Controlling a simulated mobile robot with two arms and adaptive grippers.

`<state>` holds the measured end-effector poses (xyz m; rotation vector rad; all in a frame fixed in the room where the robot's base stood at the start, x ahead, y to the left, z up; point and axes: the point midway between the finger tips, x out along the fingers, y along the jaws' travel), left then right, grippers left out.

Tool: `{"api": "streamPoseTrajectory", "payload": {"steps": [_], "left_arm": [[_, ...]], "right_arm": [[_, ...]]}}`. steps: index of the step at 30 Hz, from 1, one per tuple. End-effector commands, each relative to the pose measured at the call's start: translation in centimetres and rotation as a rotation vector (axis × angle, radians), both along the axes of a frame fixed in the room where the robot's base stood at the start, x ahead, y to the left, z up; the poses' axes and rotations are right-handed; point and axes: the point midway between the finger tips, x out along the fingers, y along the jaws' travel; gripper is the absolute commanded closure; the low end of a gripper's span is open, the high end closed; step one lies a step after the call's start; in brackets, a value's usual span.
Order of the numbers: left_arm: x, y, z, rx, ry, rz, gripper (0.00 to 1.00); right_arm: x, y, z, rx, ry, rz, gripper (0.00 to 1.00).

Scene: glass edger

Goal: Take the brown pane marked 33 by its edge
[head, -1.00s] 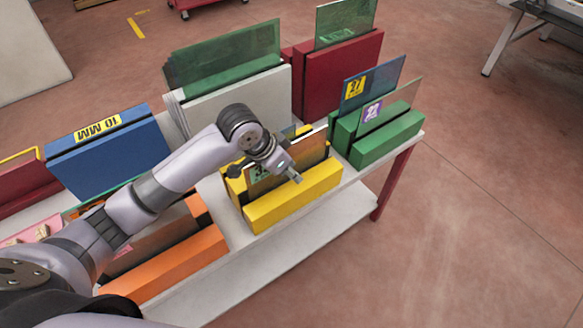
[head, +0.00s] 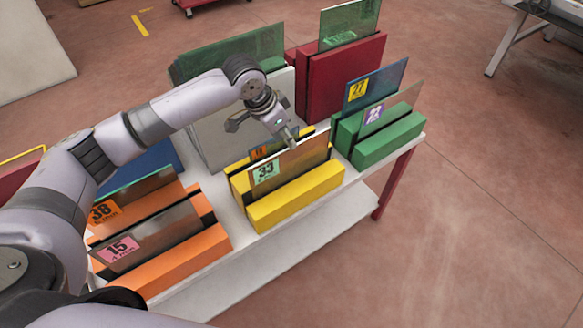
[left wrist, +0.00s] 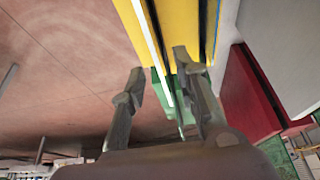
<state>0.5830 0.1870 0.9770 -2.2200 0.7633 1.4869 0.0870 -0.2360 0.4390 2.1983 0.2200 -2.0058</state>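The brown pane marked 33 (head: 302,160) stands upright in the yellow rack (head: 298,198), its green label near its left end. Its pale edge (left wrist: 154,45) also shows in the left wrist view. My left gripper (head: 291,140) is at the top edge of this pane in the head view. In the left wrist view the left gripper (left wrist: 159,68) is open, with the pane's edge line running between its two fingers. I cannot tell whether either finger touches the glass. My right gripper is not in view.
Another pane with an orange label (head: 259,152) stands close behind. Orange racks (head: 180,262) hold panes 38 and 15 at the left. A green rack (head: 388,140), a red rack (head: 342,75) and a white rack (head: 215,135) stand around.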

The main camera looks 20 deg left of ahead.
Motion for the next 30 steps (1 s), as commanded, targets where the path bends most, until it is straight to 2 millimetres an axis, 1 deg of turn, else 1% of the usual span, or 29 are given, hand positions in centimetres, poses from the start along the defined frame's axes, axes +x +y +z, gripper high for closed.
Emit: {"api": "streamPoseTrajectory", "payload": {"steps": [1, 3, 6, 11, 17, 18, 21, 24, 30], "left_arm": [[0.2, -0.3, -0.9, -0.001, 0.003, -0.001, 0.72], [0.6, -0.6, -1.9, 0.000, 0.001, 0.000, 0.72], [1.0, -0.9, -3.0, -0.001, 0.001, 0.000, 0.72], [1.2, -1.0, -3.8, 0.000, 0.000, 0.000, 0.72], [1.4, -1.7, -6.4, 0.001, 0.002, -0.001, 0.72], [1.7, -1.9, -7.1, -0.001, 0.001, 0.000, 0.72], [2.0, -2.1, -8.1, 0.000, 0.000, 0.000, 0.72], [2.1, -2.2, -8.5, 0.000, -0.002, -0.001, 0.72], [2.1, -2.2, -8.5, 0.000, -0.002, -0.001, 0.72]], "right_arm": [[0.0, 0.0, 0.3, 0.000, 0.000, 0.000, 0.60], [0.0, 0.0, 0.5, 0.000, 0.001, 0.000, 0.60], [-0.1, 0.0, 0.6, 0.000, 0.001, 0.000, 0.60], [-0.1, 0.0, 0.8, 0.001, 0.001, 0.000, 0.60], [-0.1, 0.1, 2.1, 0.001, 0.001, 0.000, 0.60], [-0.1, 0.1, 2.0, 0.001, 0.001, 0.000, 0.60], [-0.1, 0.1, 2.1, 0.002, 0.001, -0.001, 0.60], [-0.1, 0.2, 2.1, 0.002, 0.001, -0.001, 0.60], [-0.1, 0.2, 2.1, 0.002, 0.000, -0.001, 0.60]]}}
